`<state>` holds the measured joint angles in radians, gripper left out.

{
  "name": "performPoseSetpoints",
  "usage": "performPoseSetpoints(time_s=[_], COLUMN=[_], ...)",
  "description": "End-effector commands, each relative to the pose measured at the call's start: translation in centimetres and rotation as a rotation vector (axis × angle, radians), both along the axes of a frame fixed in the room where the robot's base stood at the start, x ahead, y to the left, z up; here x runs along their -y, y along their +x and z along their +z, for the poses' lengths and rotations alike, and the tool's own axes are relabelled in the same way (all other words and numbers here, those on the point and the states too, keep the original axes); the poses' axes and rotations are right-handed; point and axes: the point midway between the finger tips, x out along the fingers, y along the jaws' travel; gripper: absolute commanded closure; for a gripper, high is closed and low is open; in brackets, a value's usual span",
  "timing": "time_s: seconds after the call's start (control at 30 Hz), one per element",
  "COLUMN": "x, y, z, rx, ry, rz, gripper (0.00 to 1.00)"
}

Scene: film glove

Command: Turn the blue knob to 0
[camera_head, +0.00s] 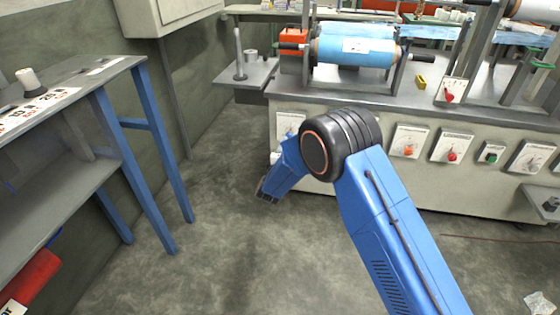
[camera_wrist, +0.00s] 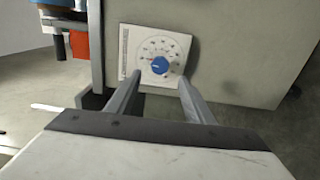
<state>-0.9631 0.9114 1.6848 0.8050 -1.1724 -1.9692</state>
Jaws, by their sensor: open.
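The blue knob (camera_wrist: 160,65) sits in the middle of a white square dial plate (camera_wrist: 134,44) in the wrist view. The plate is on the front of a grey machine. My gripper (camera_wrist: 154,84) is open and empty, with one finger at the lower left of the knob and the other at its lower right. The fingers appear apart from the knob; the exact distance is hard to tell. The dial's marks are too small to read. In the head view part of a white plate (camera_head: 288,124) shows behind my blue arm, and my gripper (camera_head: 266,196) hangs low in front of the machine, partly hidden.
Other dial plates with red knobs (camera_head: 452,157) and a green knob (camera_head: 491,157) line the machine front (camera_head: 440,185) to the right. A blue-legged table (camera_head: 160,170) stands at the left. The grey floor (camera_head: 200,255) between is mostly clear.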

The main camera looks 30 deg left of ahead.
Motion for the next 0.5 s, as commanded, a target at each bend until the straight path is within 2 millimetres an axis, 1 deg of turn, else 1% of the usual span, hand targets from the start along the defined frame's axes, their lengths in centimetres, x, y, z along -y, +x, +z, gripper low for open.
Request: performPoseSetpoints(time_s=[0.03, 0.1, 0.3, 0.4, 0.5], x=[0.2, 0.5, 1.3, 1.6, 1.8], y=[-1.1, -2.4, -5.8, -6.9, -7.6], z=[0.0, 0.0, 0.0, 0.0, 0.0], rx=[-0.002, -0.001, -0.001, -0.001, 0.000], ry=[-0.002, -0.002, -0.001, -0.002, -0.001], rz=[0.002, 0.003, 0.002, 0.002, 0.001], gripper=[0.52, 0.52, 0.52, 0.52, 0.52])
